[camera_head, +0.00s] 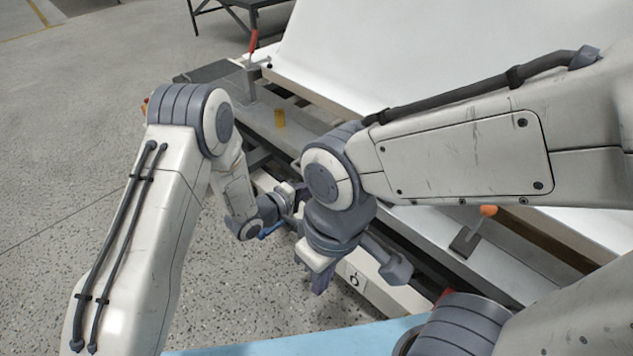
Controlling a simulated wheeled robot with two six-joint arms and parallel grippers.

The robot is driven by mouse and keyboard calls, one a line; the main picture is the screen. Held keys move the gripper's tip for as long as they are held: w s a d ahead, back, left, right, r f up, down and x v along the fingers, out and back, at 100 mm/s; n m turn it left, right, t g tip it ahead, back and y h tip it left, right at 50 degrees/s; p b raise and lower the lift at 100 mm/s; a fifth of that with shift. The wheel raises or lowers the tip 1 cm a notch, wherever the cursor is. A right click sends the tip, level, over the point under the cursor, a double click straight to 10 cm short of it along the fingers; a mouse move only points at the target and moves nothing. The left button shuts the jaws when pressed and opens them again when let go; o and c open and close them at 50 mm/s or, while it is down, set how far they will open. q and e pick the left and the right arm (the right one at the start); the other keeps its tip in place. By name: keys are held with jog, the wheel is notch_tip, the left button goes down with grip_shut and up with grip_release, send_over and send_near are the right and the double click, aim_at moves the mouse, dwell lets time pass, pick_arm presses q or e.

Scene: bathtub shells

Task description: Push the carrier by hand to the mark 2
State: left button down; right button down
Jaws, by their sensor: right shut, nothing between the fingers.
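The carrier (265,118) is a long grey frame, seen in the head view running diagonally from upper left to lower right, with a large white shell (370,45) on it. A small white plate with a dark sign (355,279) sits on the pale rail at the near side; I cannot read the sign surely. My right gripper (321,281) is shut and empty, pointing down just left of that plate. I cannot tell whether it touches the rail. My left gripper (290,203) is by the carrier's near side, partly hidden behind my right arm; its fingers are unclear.
An orange-knobbed lever (487,211) and a red-handled clamp (252,48) stand on the carrier's frame. A dark table (235,8) stands behind. The speckled floor (80,150) at left is open.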

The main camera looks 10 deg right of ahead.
pick_arm(q)
jog(key=shift+w+a+f, duration=0.1)
jog(key=shift+a, duration=0.25)
dwell(0.6)
jog(key=c, duration=1.2)
grip_release()
jog(key=shift+d, duration=0.1)
jog(key=shift+o, duration=0.2)
jog(key=p+v, duration=0.2)
jog(key=v, duration=0.8)
jog(key=shift+s, duration=0.2)
